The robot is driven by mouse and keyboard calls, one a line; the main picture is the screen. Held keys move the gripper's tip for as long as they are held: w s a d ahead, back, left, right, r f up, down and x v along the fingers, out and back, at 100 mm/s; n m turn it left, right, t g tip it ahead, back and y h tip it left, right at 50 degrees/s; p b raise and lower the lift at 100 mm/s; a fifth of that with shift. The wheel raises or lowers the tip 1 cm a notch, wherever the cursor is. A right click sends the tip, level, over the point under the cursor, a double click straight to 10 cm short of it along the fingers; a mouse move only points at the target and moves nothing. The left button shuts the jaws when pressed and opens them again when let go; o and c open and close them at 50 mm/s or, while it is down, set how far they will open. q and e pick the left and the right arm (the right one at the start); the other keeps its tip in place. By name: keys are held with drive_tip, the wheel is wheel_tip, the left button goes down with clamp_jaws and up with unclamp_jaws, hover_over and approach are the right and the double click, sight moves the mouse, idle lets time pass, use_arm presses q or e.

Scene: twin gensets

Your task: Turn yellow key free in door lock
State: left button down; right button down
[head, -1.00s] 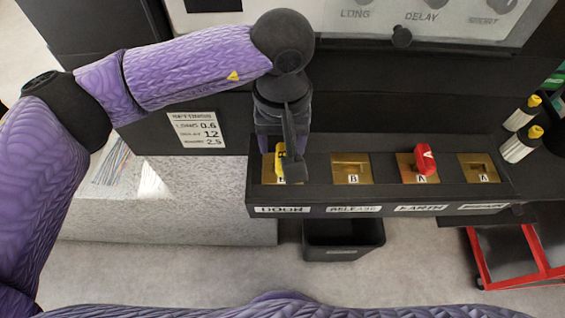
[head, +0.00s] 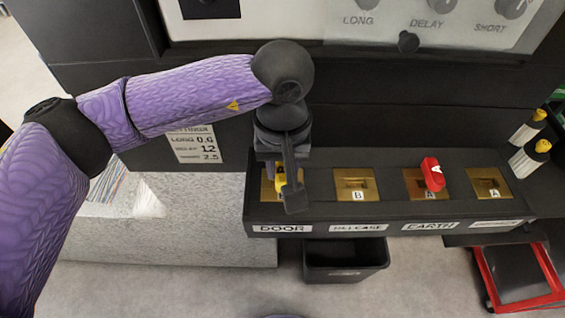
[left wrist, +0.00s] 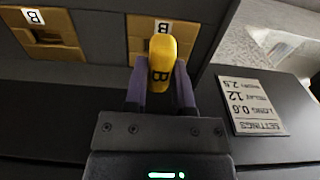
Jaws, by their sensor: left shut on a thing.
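The yellow key (head: 280,181) stands at the brass door lock (head: 267,191), the leftmost plate on the black shelf, above the label DOOR (head: 282,229). My left gripper (head: 284,180) comes down over it and hides much of the key and plate. In the left wrist view the yellow key (left wrist: 160,62), marked B, sits between the fingers of my left gripper (left wrist: 160,85), which is shut on it. The brass door plate (left wrist: 148,32) with its own B shows behind the key. How far the key sits in the slot is hidden. My right gripper is not in view.
The release lock (head: 355,185) is empty. A red key (head: 432,174) stands in the earth lock (head: 418,186). A fourth brass plate (head: 487,184) is at the right. A black bin (head: 345,262) is below the shelf, and two yellow-capped bottles (head: 529,143) stand at the right.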

sight(283, 169)
use_arm(q)
drive_tip(key=n, duration=0.4)
drive_tip(key=shift+f+n+b, duration=0.1)
drive_tip(key=shift+n+b, duration=0.25)
drive_tip(key=shift+n, duration=0.05)
drive_tip(key=n, duration=1.3)
drive_tip(key=shift+n, duration=0.3)
drive_tip(key=shift+c, duration=1.8)
unclamp_jaws()
drive_tip(key=shift+r+p, duration=2.4)
drive_tip(key=shift+r, duration=1.5)
